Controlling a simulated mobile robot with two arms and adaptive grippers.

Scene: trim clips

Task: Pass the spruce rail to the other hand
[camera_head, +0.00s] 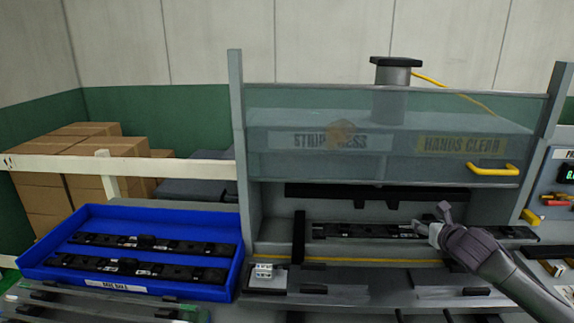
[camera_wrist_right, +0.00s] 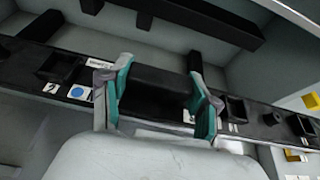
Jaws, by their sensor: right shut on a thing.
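A long dark rail (camera_head: 350,230) with small clips and white labels lies across the press opening; I take it for the spruce rail, though its colour looks nearly black. My right gripper (camera_head: 428,226) comes in from the right and is at the rail, right of its middle. In the right wrist view the two teal-padded fingers (camera_wrist_right: 158,90) are shut on a raised dark block of the rail (camera_wrist_right: 30,65), one finger on each side. Whether the rail is clear of the press bed is hard to tell. My left gripper is not in view.
A blue tray (camera_head: 48,247) at the left holds two similar dark rails (camera_head: 150,244). The press has a raised clear guard with a yellow handle (camera_head: 492,170) and grey side posts (camera_head: 240,150). A small white block (camera_head: 263,271) sits at the front. A tool panel stands at the right.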

